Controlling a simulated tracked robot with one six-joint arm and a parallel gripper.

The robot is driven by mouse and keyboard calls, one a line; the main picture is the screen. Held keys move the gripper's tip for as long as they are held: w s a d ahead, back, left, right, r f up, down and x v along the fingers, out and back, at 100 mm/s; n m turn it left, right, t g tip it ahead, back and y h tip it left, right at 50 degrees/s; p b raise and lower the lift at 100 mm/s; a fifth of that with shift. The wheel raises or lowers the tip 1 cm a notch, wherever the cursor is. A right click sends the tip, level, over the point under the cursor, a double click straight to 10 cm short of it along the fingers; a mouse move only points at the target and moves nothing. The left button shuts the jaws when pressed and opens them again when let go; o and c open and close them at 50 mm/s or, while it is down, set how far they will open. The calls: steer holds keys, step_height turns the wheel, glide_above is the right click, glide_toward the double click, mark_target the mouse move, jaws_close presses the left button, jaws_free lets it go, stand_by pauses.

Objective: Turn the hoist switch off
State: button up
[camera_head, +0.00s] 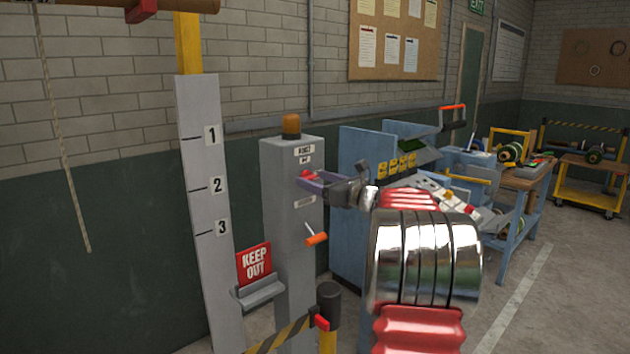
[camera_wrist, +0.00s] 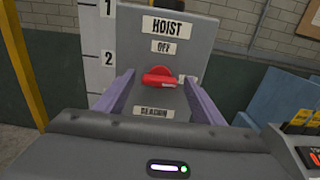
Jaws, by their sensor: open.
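The hoist switch is a red knob (camera_wrist: 159,79) on a grey control post (camera_head: 290,215). In the wrist view its handle lies roughly level, with a white patch, partly hidden, at its right. An OFF label (camera_wrist: 170,47) is above it, under a HOIST label (camera_wrist: 168,27). My gripper (camera_wrist: 157,80) is open, with its purple fingers on either side of the knob, apparently not touching it. In the head view my gripper (camera_head: 312,180) is at the post's face, and the red knob (camera_head: 306,175) shows partly behind the fingers.
A BEACON label (camera_wrist: 154,113) is below the knob. An orange beacon (camera_head: 291,126) tops the post, and an orange-handled lever (camera_head: 316,239) is lower down. A KEEP OUT sign (camera_head: 254,263) and striped barrier (camera_head: 282,335) stand in front. A blue console (camera_head: 362,200) is at the right.

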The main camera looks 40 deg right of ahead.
steer(key=shift+w+a, duration=0.1)
steer(key=shift+w, duration=0.25)
steer(key=shift+c, duration=0.2)
steer(key=c, duration=1)
